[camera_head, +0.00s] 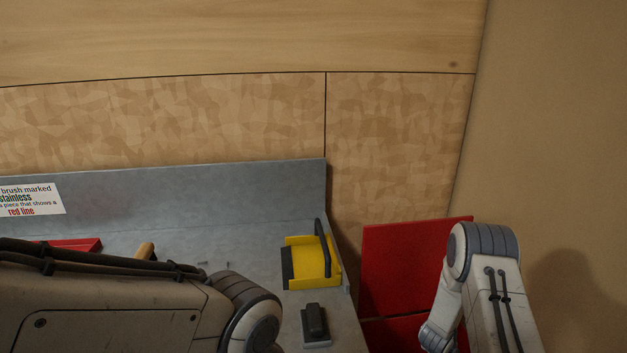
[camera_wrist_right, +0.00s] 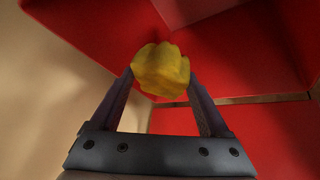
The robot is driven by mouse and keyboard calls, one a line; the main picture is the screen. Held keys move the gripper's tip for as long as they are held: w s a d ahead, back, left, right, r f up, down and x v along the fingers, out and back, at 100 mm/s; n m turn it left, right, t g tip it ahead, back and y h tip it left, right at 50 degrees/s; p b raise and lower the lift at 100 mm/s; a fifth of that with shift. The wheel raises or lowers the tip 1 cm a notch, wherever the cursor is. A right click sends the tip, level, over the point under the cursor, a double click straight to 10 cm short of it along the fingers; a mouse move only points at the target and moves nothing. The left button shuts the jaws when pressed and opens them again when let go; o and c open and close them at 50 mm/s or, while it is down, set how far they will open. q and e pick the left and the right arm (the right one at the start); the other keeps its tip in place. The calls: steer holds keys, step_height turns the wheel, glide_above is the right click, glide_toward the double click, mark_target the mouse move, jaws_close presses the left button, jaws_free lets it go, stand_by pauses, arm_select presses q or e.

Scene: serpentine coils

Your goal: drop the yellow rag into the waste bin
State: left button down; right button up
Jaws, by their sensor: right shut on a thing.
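The yellow rag (camera_wrist_right: 160,70) is a crumpled lump between the fingertips of my right gripper (camera_wrist_right: 161,78), which is shut on it. Red panels, which look like the waste bin (camera_wrist_right: 230,55), fill most of the right wrist view behind and beyond the rag. In the head view the red bin (camera_head: 405,265) stands to the right of the bench, with a tilted red panel at its back. My right arm partly covers it, and the right gripper is out of that view. I cannot tell how far the rag is from the bin. My left gripper is not in view.
The grey bench (camera_head: 200,245) has a raised back edge. On it are a yellow tool with a black handle (camera_head: 308,262), a small black block (camera_head: 316,322) and a red tray (camera_head: 75,244). A printed sign (camera_head: 30,199) is at left. Walls close in behind and right.

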steer(key=o, duration=1.2)
steer(key=v, duration=1)
steer(key=shift+r, duration=0.15)
steer(key=shift+s+a, duration=0.15)
